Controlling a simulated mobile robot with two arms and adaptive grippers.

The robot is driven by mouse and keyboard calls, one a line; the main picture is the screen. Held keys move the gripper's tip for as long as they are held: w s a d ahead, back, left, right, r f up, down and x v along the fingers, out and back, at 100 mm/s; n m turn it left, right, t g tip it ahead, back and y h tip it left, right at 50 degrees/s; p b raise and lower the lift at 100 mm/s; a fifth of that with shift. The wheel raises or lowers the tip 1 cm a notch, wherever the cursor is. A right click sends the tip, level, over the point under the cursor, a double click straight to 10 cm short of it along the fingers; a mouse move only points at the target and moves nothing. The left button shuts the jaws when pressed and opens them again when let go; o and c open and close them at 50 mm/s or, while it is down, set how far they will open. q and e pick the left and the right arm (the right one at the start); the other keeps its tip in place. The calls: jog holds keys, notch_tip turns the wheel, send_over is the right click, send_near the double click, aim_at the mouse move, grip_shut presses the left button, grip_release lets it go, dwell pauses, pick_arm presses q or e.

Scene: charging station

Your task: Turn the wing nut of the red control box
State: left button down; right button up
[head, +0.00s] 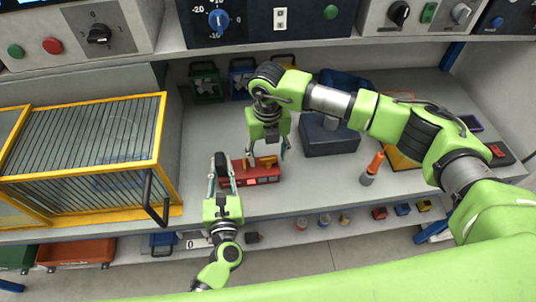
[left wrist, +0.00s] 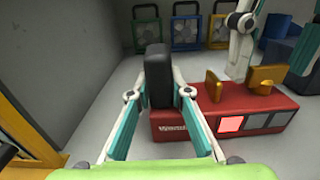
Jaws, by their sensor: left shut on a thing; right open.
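The red control box (head: 262,180) lies on the grey bench; the left wrist view (left wrist: 250,103) shows its front, with a lit red square and grey squares. Its yellow wing nut (head: 265,161) is on top; the left wrist view shows its two wings (left wrist: 263,79). My left gripper (head: 221,175) is shut on the upright black handle (left wrist: 157,75) at the box's left end. My right gripper (head: 267,155) is open, pointing down over the box around the wing nut; one finger shows behind the wings in the left wrist view. I cannot tell whether it touches the nut.
A yellow-framed cage (head: 85,150) with a black handle stands at the left. A dark blue box (head: 330,135) and an orange-tipped cylinder (head: 372,168) stand to the right. Fan units (head: 206,83) line the back. Small items lie on the shelf below the bench edge.

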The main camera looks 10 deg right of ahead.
notch_tip(320, 180, up, 12)
jog(key=shift+f, duration=0.2)
dwell(0.4)
pick_arm(q)
jog(key=c, duration=1.8)
grip_release()
